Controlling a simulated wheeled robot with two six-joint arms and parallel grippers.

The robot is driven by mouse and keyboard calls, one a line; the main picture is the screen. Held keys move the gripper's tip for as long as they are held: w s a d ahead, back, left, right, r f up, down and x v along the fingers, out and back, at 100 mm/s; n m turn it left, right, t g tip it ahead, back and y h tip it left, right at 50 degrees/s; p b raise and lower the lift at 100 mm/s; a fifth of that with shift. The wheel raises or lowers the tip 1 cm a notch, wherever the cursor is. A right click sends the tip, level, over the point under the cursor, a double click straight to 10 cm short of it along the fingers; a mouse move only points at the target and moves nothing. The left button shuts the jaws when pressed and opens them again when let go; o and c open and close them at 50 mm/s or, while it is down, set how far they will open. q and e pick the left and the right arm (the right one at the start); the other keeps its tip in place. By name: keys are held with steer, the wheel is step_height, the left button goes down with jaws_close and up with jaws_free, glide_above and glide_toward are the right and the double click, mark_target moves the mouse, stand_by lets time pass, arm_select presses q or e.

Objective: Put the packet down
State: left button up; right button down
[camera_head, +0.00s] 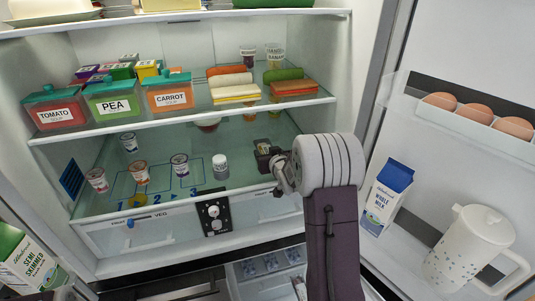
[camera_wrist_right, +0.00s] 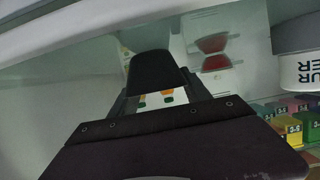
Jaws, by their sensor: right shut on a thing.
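My right gripper (camera_head: 266,155) reaches into the fridge, low over the right part of the numbered glass shelf (camera_head: 110,207). It is shut on the packet, which is mostly hidden by the dark fingers. In the right wrist view a small white part of the packet (camera_wrist_right: 155,99) with orange and green marks shows between the fingers of the right gripper (camera_wrist_right: 155,85). I cannot tell whether the packet touches the shelf. My left gripper is not in view.
Several small pots, one of them a white pot (camera_head: 220,167), stand left of the gripper. The shelf above (camera_head: 190,121) holds soup tubs, small boxes and stacked packets. The right door holds eggs (camera_head: 475,115), a milk carton (camera_head: 387,194) and a white jug (camera_head: 470,250).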

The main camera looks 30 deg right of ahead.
steer(key=shift+r, duration=0.1)
steer(key=shift+s, duration=0.1)
steer(key=c, duration=0.5)
jaws_free()
steer(key=shift+f, duration=0.2)
steer(key=shift+r, duration=0.3)
steer(key=v, duration=1.2)
steer(key=shift+f, duration=0.1)
